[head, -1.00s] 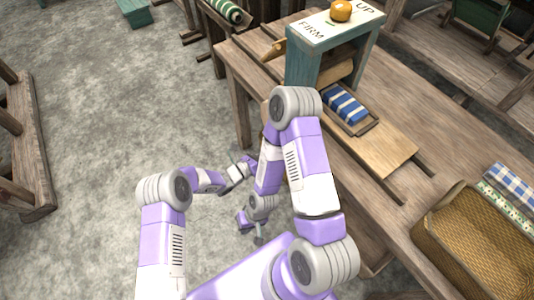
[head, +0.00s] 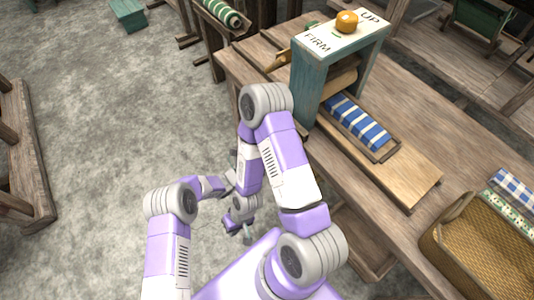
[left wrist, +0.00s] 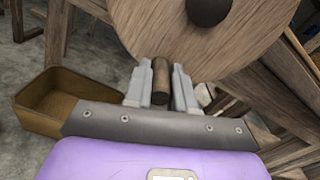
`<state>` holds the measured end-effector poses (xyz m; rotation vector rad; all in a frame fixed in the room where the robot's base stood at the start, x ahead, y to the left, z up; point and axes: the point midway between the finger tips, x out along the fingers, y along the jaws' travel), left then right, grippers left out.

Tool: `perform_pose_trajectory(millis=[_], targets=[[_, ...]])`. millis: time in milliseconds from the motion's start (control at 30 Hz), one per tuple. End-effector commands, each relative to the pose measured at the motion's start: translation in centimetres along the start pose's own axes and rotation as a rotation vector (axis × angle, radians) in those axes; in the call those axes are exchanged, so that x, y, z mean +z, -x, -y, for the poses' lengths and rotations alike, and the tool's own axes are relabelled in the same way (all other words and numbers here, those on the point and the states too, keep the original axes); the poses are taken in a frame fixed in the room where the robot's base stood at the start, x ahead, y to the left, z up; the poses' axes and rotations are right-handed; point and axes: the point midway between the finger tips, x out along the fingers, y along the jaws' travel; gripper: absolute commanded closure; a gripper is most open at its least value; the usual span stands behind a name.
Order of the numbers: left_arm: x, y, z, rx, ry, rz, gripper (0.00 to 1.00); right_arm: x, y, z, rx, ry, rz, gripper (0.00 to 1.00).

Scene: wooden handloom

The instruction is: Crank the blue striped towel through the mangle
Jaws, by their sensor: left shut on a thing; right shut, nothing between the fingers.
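The mangle (head: 308,85) is a teal frame on the wooden bench, with a white top marked FIRM and UP and an orange knob (head: 346,21). The blue and white striped towel (head: 357,122) lies flat in a shallow wooden tray on a pale board (head: 415,188), its far end at the rollers. In the left wrist view my left gripper (left wrist: 161,75) is shut on the upright brown crank handle (left wrist: 160,88) of a round wooden disc (left wrist: 185,40). In the head view my arms hide that gripper and the disc. My right gripper (head: 247,236) is shut and empty, low over the floor.
A wicker basket (head: 475,255) with folded checked and patterned cloths stands at the bench's near right. A green and white striped roll (head: 223,13) rests on a stand at the top. Wooden framing (head: 25,150) stands at the left. The grey floor between is clear.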

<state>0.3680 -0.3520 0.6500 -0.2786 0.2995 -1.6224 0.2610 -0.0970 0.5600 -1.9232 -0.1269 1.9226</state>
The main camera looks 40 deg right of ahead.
Motion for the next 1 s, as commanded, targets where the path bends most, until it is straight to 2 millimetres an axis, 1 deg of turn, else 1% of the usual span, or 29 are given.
perform_pose_trajectory(millis=[33, 333, 367, 500, 767, 833, 933, 1000], targets=[[0.5, 0.0, -0.2, 0.005, -0.001, 0.011, 1.00, 0.0, 0.0, 0.0, 0.000, 0.000, 0.000, 1.00], [0.5, 0.0, -0.2, 0.004, 0.000, 0.010, 1.00, 0.0, 0.0, 0.0, 0.000, 0.000, 0.000, 1.00], [0.5, 0.0, -0.2, 0.004, 0.000, 0.010, 0.73, 0.0, 0.0, 0.0, 0.000, 0.000, 0.000, 1.00], [0.3, 0.0, -0.1, 0.003, 0.001, 0.007, 0.51, 0.0, 0.0, 0.0, 0.000, 0.000, 0.000, 1.00], [0.1, 0.0, 0.0, 0.001, 0.001, 0.002, 0.51, 0.0, 0.0, 0.0, 0.000, 0.000, 0.000, 1.00], [0.1, 0.3, 0.0, 0.001, 0.002, 0.001, 0.51, 0.0, 0.1, 0.1, 0.000, 0.000, 0.000, 1.00], [0.2, 1.4, 0.0, 0.003, 0.004, 0.000, 0.51, 0.0, 0.5, 0.2, 0.000, 0.000, 0.000, 1.00], [0.3, 2.5, 0.0, 0.003, 0.003, 0.001, 0.51, 0.1, 0.9, 0.3, 0.000, 0.000, 0.000, 1.00]])
